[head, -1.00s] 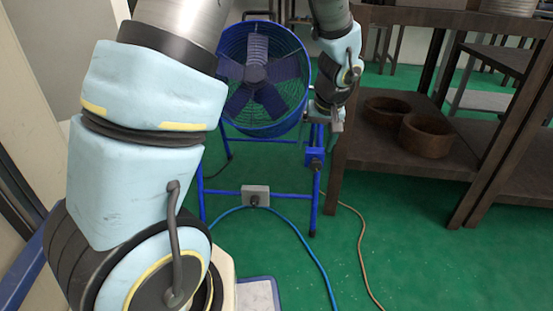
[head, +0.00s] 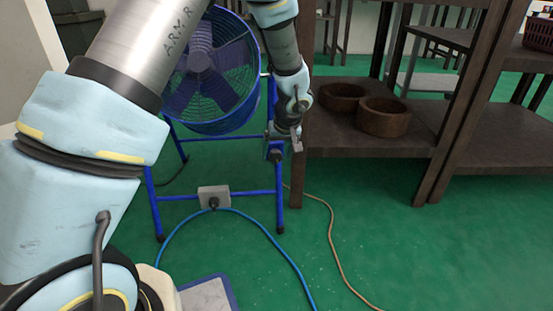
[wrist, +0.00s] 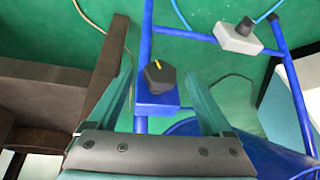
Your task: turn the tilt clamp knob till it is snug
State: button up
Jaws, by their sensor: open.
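The tilt clamp knob (wrist: 159,74) is dark and lobed with a yellow pointer line, on a blue block (wrist: 156,104) on the fan stand. In the wrist view it stands between the two fingers of my gripper (wrist: 161,77), with a gap on each side. The gripper is open and holds nothing. In the head view the knob (head: 275,156) sits low on the stand's right post, and my gripper (head: 295,146) is just right of and slightly above it. The head view does not show the finger gap clearly.
The blue fan (head: 208,70) stands left of the gripper. A brown shelf (head: 375,143) with two round wooden bowls stands close on the right. A grey box (head: 214,197) is on the stand's lower bar.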

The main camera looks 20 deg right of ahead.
jog(key=shift+w+f, duration=0.2)
jog(key=shift+f, duration=0.3)
grip_shut()
dwell(0.4)
